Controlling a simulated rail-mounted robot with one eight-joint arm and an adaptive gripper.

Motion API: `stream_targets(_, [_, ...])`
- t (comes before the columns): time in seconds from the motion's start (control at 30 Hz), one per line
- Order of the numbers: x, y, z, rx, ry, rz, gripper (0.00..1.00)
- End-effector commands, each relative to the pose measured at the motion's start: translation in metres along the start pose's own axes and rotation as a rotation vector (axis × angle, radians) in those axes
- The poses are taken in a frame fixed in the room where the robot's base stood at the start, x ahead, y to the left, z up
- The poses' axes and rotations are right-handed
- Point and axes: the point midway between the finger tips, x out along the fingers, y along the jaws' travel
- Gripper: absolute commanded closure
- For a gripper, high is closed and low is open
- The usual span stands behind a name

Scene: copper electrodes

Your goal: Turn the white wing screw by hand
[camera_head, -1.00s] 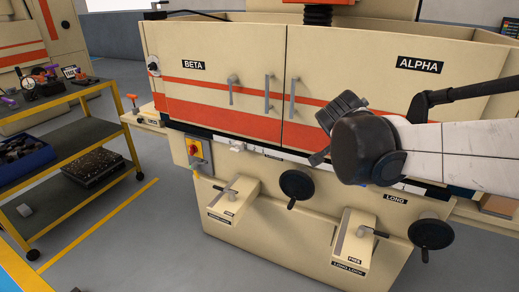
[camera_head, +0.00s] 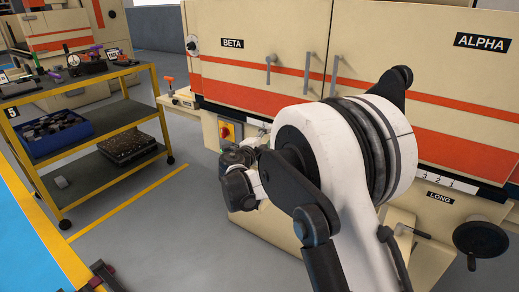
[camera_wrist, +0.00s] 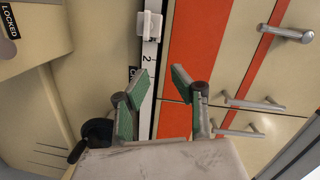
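In the wrist view, a small white piece that looks like the wing screw (camera_wrist: 149,25) sits on the numbered scale strip (camera_wrist: 148,62) on the machine front. My gripper (camera_wrist: 161,78) has green-padded fingers with a clear gap between them and nothing in it. The white piece lies beyond the fingertips, toward the top of the picture, apart from them. In the head view, my arm covers much of the strip and I cannot make out the fingertips or the screw clearly.
Door handles (camera_wrist: 254,103) stick out right of the fingers in the wrist view. A black hand wheel (camera_head: 481,240) stands out at the lower right in the head view. A yellow-edged trolley (camera_head: 107,88) with bins is at left. Grey floor between is clear.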

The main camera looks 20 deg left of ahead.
Motion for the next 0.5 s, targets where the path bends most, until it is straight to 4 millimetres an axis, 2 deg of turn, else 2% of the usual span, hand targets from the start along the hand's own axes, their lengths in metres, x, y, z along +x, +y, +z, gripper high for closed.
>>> stream_targets(0.03, [-0.003, 0.009, 0.017, 0.026, -0.008, -0.020, 0.76])
stream_targets(0.1, [-0.007, 0.014, 0.032, 0.059, -0.017, -0.042, 0.76])
stream_targets(0.2, [-0.009, 0.019, 0.044, 0.090, -0.025, -0.061, 0.76])
stream_targets(0.37, [-0.007, 0.020, 0.049, 0.104, -0.028, -0.070, 0.76])
stream_targets(0.5, [0.004, 0.019, 0.049, 0.104, -0.028, -0.069, 0.76])
